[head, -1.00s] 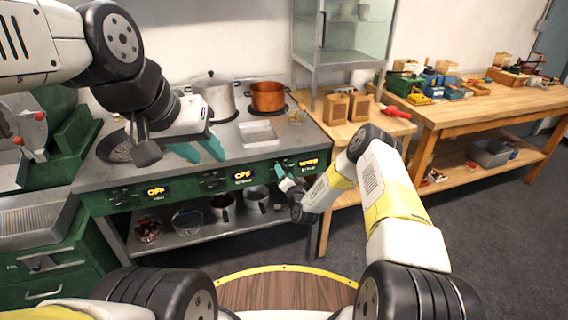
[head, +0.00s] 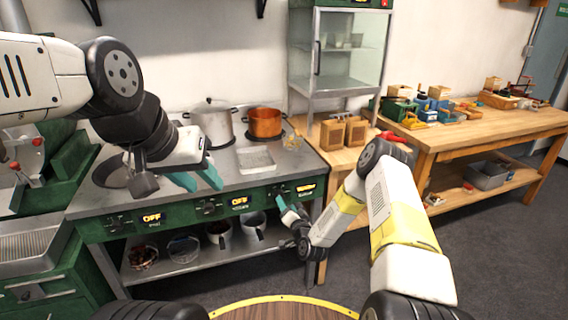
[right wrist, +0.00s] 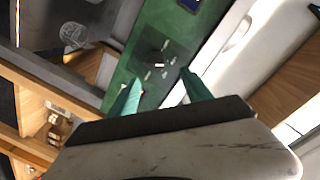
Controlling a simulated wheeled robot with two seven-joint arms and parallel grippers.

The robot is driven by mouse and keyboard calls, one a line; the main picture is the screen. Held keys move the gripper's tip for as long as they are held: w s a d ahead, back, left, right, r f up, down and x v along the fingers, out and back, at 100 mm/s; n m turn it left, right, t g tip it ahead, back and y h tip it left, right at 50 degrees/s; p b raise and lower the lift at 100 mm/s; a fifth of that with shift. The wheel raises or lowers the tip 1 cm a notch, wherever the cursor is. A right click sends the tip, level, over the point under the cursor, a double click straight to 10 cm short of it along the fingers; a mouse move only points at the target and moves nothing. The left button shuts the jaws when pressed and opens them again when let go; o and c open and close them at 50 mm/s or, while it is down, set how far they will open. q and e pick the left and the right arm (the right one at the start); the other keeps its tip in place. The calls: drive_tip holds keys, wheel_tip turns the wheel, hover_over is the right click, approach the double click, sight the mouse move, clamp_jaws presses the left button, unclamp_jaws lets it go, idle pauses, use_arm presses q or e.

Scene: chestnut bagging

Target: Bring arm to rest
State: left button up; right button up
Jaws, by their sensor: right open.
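My left gripper (head: 196,181) hangs over the left part of the steel stove counter (head: 235,178), its two teal fingers spread apart with nothing between them. My right gripper (head: 289,212) is in front of the green stove front near the right-hand knob, low beside the counter's edge. In the right wrist view its teal fingers (right wrist: 160,95) are apart and empty, facing the green panel (right wrist: 165,45). Neither gripper holds anything in view.
A steel pot (head: 213,122) and a copper pot (head: 264,123) stand at the back of the stove. A pan (head: 112,172) is at its left. A wooden workbench (head: 470,125) stands right; the grey floor (head: 490,260) is open.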

wheel_tip(320, 180, up, 16)
drive_tip(key=w+d+n+g, duration=0.2)
drive_tip(key=d+n+g, duration=0.1)
drive_tip(key=n, duration=0.2)
drive_tip(key=s+d+r+n+g+h, duration=0.1)
drive_tip(key=s+d+r, duration=0.1)
drive_tip(key=s+r, duration=0.3)
drive_tip(key=s+d+r+g+h, duration=0.1)
drive_tip(key=s+d+r+g, duration=0.15)
drive_tip(key=r, duration=0.55)
drive_tip(key=s+d+r+h, duration=0.1)
drive_tip(key=s+d+r, duration=0.1)
drive_tip(key=s+r, duration=0.35)
drive_tip(key=s+d+r, duration=0.1)
drive_tip(key=s+r, duration=0.1)
drive_tip(key=s, duration=0.7)
drive_tip(key=s+d+r+g, duration=0.1)
drive_tip(key=s+r+g, duration=0.1)
drive_tip(key=s, duration=1.8)
drive_tip(key=shift+d+r+n+g, duration=0.15)
drive_tip(key=shift+d+n+g, duration=0.15)
drive_tip(key=shift+g, duration=0.45)
